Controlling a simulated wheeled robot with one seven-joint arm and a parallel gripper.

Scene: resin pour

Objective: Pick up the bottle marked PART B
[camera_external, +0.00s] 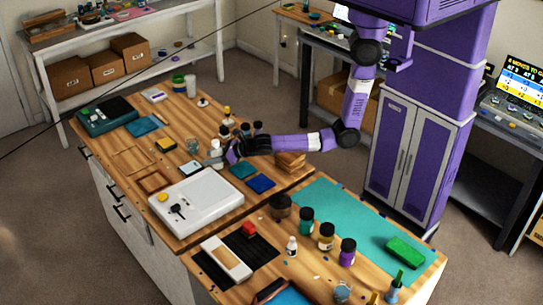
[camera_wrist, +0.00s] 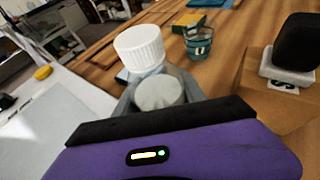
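In the wrist view, a bottle with a white ribbed cap (camera_wrist: 140,47) stands just beyond my gripper (camera_wrist: 160,88). A paler, round grey-white top (camera_wrist: 159,93) lies nearer, between the grey finger shapes. I cannot tell whether it is held. In the external view, my gripper (camera_external: 221,155) reaches left, low over the wooden worktop, beside a pale bottle (camera_external: 215,146). My wrist hides part of that area. No PART B marking is readable, so I cannot tell which bottle bears it.
A black-capped container (camera_wrist: 295,45) stands at right in the wrist view. A small teal cup (camera_wrist: 199,42) stands beyond the fingers. In the external view, a white scale (camera_external: 196,200) is in front of my gripper, and dark-capped bottles (camera_external: 244,130) stand close behind it.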

